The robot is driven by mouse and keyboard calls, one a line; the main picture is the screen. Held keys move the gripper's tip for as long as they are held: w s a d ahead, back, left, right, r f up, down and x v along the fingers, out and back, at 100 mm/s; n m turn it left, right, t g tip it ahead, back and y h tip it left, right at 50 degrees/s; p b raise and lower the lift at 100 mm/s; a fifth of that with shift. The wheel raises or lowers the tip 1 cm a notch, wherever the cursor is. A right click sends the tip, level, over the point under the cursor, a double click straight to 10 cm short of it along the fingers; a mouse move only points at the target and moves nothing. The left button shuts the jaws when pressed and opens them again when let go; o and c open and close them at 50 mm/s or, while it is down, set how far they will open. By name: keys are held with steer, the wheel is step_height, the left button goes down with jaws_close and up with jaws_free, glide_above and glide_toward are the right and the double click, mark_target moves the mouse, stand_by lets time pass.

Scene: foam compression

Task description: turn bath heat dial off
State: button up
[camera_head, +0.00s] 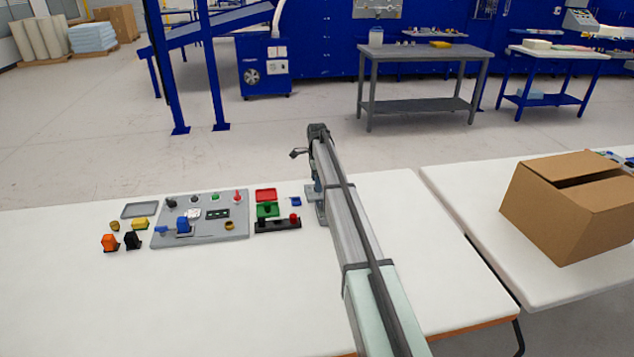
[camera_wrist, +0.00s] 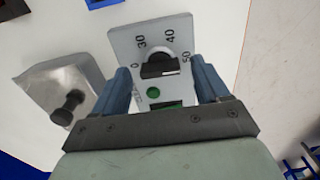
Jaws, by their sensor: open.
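My gripper (camera_wrist: 159,64) is open, with one blue finger on each side of the knob in this view. I cannot tell whether either finger touches it. In the head view my arm hides most of the dial unit.
A green button (camera_wrist: 153,92) sits below the dial. A silver box with a black knob (camera_wrist: 68,108) stands to its left. In the head view, a grey control panel (camera_head: 205,232) and small coloured parts lie to the left. A cardboard box (camera_head: 565,210) stands on the right table.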

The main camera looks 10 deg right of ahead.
steer(key=shift+f, duration=0.25)
steer(key=shift+c, duration=0.2)
steer(key=c, duration=1)
